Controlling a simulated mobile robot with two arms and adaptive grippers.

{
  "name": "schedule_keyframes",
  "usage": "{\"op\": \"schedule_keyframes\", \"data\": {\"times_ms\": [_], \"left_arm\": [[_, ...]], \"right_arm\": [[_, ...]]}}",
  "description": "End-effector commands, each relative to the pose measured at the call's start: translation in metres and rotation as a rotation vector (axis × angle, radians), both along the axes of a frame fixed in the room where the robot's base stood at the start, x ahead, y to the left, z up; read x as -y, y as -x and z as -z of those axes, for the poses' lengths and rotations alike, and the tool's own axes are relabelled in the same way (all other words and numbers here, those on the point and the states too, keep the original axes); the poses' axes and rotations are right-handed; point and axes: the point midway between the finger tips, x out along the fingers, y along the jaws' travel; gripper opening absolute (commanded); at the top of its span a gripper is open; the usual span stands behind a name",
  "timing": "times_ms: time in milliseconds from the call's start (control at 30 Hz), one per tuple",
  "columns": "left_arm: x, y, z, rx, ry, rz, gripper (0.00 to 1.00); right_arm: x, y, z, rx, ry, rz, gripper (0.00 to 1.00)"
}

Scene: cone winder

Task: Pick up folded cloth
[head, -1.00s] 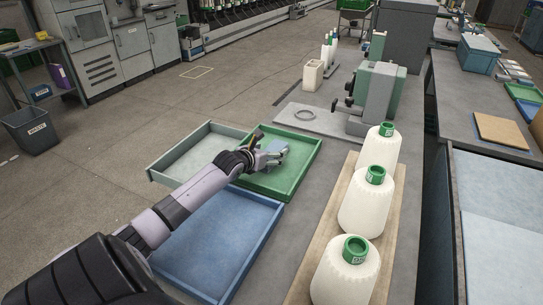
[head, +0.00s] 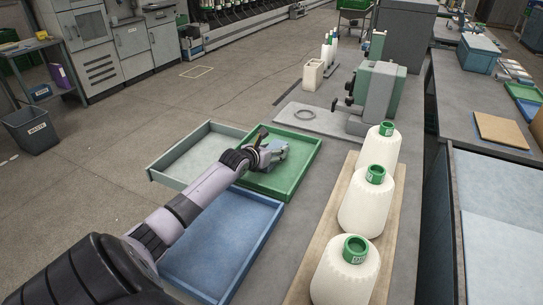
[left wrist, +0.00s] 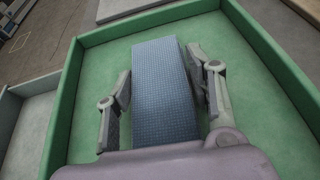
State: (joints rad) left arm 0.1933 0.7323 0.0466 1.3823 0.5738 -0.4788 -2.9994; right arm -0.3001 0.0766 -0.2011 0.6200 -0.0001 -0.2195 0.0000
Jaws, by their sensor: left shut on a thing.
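The folded cloth (left wrist: 162,85) is a blue-grey textured strip, seen in the left wrist view between the two fingers of my left gripper (left wrist: 165,98). It is in the green tray (left wrist: 97,72). In the head view my left gripper (head: 274,150) is over the same green tray (head: 300,178), and the cloth is mostly hidden by the fingers there. The left gripper is shut on the cloth. I cannot tell whether the cloth touches the tray floor. My right gripper is in neither view.
A grey tray (head: 180,160) lies left of the green tray and a blue tray (head: 215,245) lies nearer. Several white yarn cones (head: 368,203) stand on a wooden board to the right. A grey-green device (head: 378,95) stands behind. The far bench has free room.

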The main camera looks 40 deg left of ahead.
Motion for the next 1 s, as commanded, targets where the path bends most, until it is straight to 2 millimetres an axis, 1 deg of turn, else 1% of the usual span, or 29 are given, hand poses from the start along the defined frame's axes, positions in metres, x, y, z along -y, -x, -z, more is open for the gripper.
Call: {"op": "schedule_keyframes", "data": {"times_ms": [33,267,533,667,767,867,967,1000], "left_arm": [[0.000,0.000,0.000,0.000,0.000,0.000,0.38],[0.000,0.000,0.000,0.000,0.000,0.000,0.23],[0.000,0.000,-0.002,0.001,-0.001,0.000,0.22],[-0.001,0.000,-0.009,0.003,-0.002,0.001,0.22],[-0.001,0.000,-0.021,0.003,-0.004,0.002,0.22],[-0.001,0.000,-0.040,0.002,-0.008,0.002,0.22],[-0.001,0.000,-0.069,0.005,-0.011,0.002,0.22],[-0.002,0.000,-0.081,0.004,-0.011,0.002,0.22]], "right_arm": [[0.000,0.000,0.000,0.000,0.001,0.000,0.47],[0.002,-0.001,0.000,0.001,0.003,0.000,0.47],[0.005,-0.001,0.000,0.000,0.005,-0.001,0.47],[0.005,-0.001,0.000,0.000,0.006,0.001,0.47],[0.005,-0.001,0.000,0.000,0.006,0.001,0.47],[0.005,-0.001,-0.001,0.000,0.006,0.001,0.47],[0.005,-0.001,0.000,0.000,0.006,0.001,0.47],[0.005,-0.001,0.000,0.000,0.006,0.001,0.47]]}}
